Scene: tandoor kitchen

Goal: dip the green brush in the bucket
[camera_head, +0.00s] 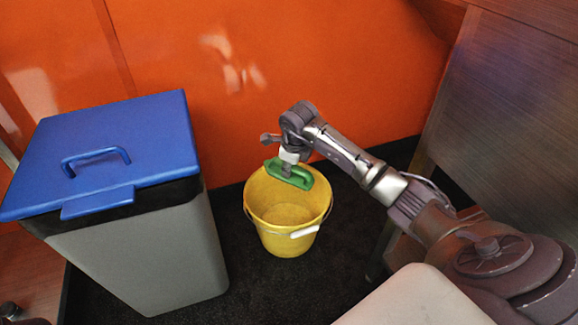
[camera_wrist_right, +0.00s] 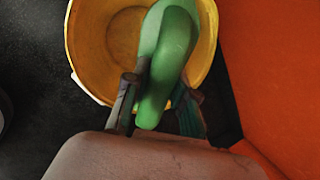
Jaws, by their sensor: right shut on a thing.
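The green brush (camera_head: 291,174) is in my right gripper (camera_head: 287,165), which is shut on its handle. The brush hangs over the far rim of the yellow bucket (camera_head: 286,243) in the head view. The bucket stands upright on the dark floor with its white-gripped handle folded down at the front. In the right wrist view, the green brush (camera_wrist_right: 165,60) lies between the two fingers (camera_wrist_right: 157,100), with the bucket (camera_wrist_right: 88,50) below it. The brush's underside is hidden, so I cannot tell whether it touches the rim. My left gripper is not in view.
A grey bin (camera_head: 150,255) with a blue lid (camera_head: 110,150) stands left of the bucket. An orange wall (camera_head: 290,60) rises close behind. A metal-sided counter (camera_head: 490,100) is at the right. Dark floor (camera_head: 270,290) is clear in front of the bucket.

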